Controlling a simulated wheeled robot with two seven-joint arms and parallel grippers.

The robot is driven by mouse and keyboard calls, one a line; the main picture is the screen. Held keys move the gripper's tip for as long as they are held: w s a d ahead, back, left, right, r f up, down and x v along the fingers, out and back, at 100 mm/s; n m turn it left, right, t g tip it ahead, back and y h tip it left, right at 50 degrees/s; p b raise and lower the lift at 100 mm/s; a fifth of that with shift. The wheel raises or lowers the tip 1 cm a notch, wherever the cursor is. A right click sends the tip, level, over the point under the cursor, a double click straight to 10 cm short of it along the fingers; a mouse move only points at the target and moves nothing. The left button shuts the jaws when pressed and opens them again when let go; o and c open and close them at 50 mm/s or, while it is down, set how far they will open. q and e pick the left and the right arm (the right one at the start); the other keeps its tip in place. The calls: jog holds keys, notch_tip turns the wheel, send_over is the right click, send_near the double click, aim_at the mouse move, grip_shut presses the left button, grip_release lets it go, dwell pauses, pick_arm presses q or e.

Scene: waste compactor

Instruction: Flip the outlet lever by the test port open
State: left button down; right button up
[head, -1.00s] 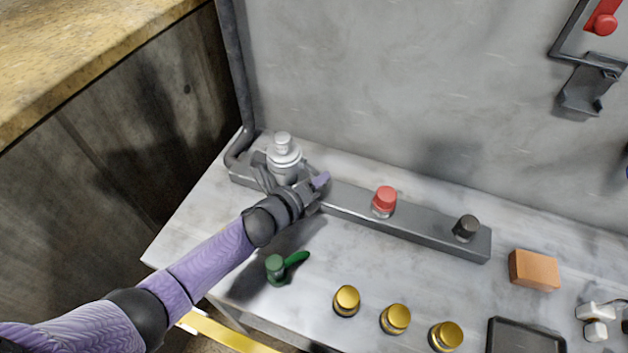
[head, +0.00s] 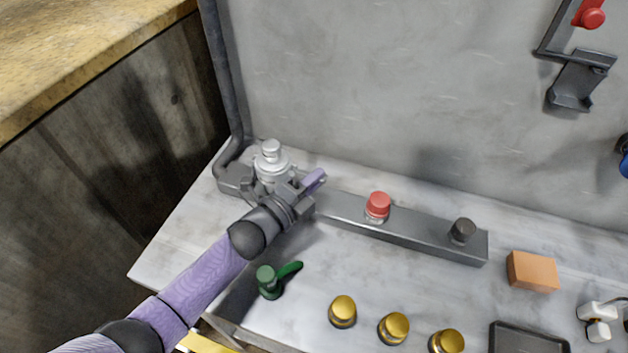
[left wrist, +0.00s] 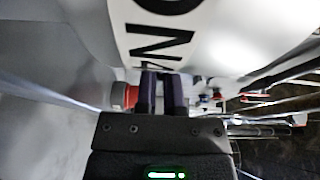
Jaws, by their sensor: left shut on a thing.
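A silver valve fitting (head: 270,167) stands upright on the left end of a grey metal bar (head: 345,212) on the bench, beside a grey pipe. My left gripper (head: 310,184) is at the right front of this fitting, over the bar, with purple fingertips pointing right and back. In the left wrist view its two dark purple fingers (left wrist: 162,92) are close together. They are shut on the outlet lever, which the fingers and hand largely hide. I cannot tell the lever's angle. My right gripper is not in view.
A red-capped port (head: 377,206) and a black knob (head: 462,230) stand farther right on the bar. In front are a green-handled valve (head: 268,280) and several brass knobs (head: 343,309). An orange block (head: 532,271) and a dark tray (head: 525,340) lie at right.

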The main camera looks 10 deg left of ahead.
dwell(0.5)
pick_arm(q)
jog(key=c, duration=1)
grip_release()
jog(key=shift+s, duration=0.1)
jog(key=p+v, duration=0.1)
jog(key=v, duration=0.8)
jog(key=shift+s+a+p, duration=0.25)
jog(key=shift+s+p, duration=0.05)
jog(key=shift+p, duration=0.1)
jog(key=shift+s, duration=0.1)
